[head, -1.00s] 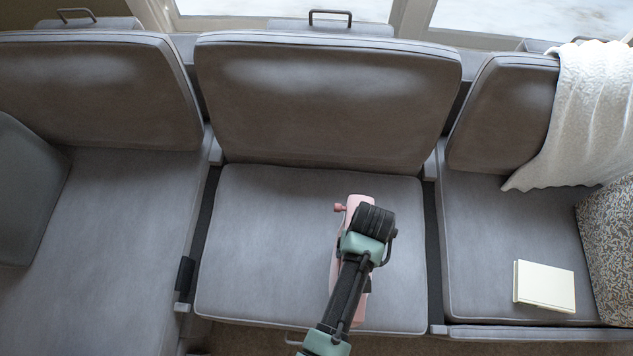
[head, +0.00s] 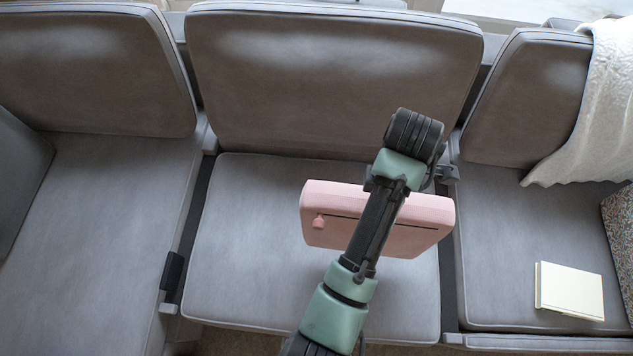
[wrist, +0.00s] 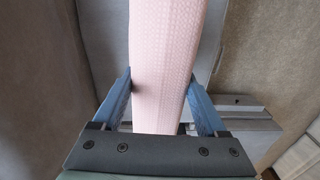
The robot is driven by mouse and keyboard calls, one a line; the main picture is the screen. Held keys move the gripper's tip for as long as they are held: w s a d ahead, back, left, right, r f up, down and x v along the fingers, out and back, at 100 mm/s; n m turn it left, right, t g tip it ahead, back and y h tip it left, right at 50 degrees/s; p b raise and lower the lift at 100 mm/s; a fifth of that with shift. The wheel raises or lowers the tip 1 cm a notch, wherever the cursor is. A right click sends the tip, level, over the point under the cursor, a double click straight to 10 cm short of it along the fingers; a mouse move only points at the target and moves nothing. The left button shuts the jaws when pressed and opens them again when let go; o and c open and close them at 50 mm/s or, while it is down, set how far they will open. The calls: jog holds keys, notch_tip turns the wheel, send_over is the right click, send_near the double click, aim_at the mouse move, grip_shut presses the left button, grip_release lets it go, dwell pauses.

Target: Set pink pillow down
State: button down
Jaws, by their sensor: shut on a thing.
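The pink pillow (head: 330,213) is a flat, box-like cushion with a small pink tassel or knob near its left end. In the head view it is over the right half of the middle seat cushion (head: 230,270), partly hidden behind my arm. I cannot tell whether it touches the seat. In the wrist view the pillow (wrist: 165,60) runs up between the two blue fingers of my gripper (wrist: 162,102), which is shut on it. My gripper's fingertips are hidden behind my arm in the head view.
A cream book (head: 570,291) lies on the right seat. A white throw (head: 590,120) hangs over the right backrest, above a patterned pillow (head: 620,225). A grey pillow (head: 18,165) is at the far left. The left part of the middle seat is clear.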

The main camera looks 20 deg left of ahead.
jog(key=shift+w+r+n, duration=0.1)
jog(key=shift+r+n, duration=0.05)
jog(key=shift+n, duration=0.15)
notch_tip(320, 180, down, 10)
jog(key=b, duration=0.1)
jog(key=shift+b, duration=0.3)
grip_release()
